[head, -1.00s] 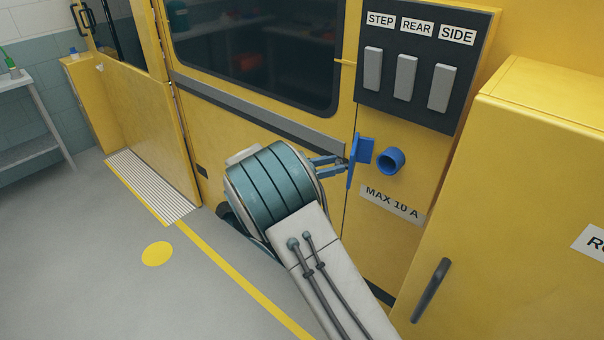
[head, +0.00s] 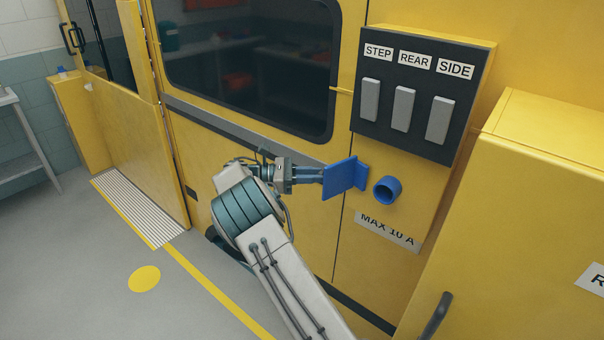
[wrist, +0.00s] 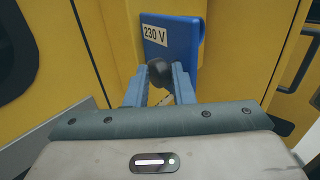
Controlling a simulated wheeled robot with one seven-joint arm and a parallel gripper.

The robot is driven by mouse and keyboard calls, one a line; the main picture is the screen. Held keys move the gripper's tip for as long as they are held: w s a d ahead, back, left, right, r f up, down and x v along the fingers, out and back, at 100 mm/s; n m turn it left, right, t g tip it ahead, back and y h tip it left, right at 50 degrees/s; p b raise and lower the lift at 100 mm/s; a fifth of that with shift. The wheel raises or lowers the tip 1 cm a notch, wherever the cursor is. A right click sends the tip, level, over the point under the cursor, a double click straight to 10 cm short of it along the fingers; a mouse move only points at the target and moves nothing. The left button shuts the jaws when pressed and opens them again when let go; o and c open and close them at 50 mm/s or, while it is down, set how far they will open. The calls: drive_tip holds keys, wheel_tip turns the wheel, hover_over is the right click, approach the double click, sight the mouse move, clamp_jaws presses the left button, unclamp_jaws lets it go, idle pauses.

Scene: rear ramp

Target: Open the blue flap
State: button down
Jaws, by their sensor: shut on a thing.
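The blue flap (head: 343,177) stands swung out from the yellow wall, to the left of a round blue socket (head: 387,189) whose mouth is uncovered. In the wrist view the flap (wrist: 182,47) carries a "230 V" label and a dark round knob (wrist: 160,72). My gripper (head: 322,174) is at the flap's left side in the head view. In the wrist view its two blue-grey fingers (wrist: 161,80) are shut on the knob. The flap's hinge is hard to make out.
Above the socket is a dark panel (head: 420,130) with grey switches marked STEP, REAR and SIDE. A "MAX 10 A" label (head: 388,231) is below. A yellow cabinet (head: 530,200) with a dark handle stands close on the right. The grey floor at left is open.

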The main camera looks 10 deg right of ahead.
drive_tip(key=shift+w+d+r+m+g, duration=0.1)
drive_tip(key=shift+w+d+m+g, duration=0.1)
drive_tip(key=shift+d+m+g, duration=0.25)
drive_tip(key=c, duration=1.5)
unclamp_jaws()
drive_tip(key=shift+c, duration=0.2)
drive_tip(key=o, duration=0.5)
drive_tip(key=shift+s+d, duration=0.1)
drive_tip(key=shift+s, duration=0.05)
